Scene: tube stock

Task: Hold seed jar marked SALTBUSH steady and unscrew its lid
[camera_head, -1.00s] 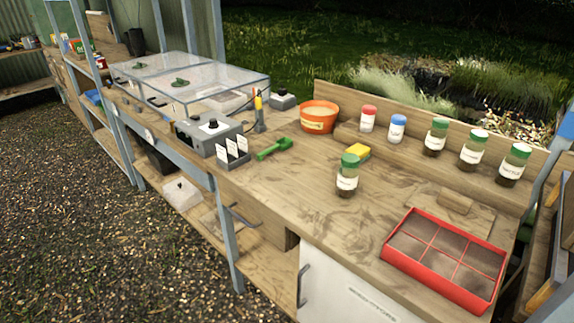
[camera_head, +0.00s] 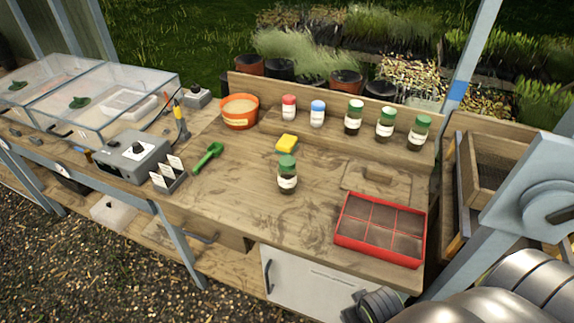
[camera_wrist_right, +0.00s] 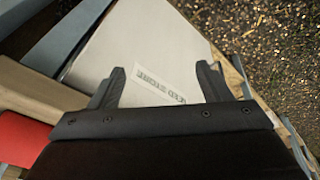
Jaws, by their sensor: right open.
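A seed jar (camera_head: 287,181) with a green lid (camera_head: 287,162) stands upright and apart on the bench top, near the middle. Its white label is too small to read, so I cannot tell if it says SALTBUSH. My right gripper (camera_wrist_right: 161,84) is open and empty in the right wrist view, over the white cabinet door and away from the jars. My right arm shows at the lower right of the head view. My left gripper is not in view.
A red divided tray (camera_head: 337,238) lies right of the lone jar. A white cabinet door (camera_head: 305,285) is below.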

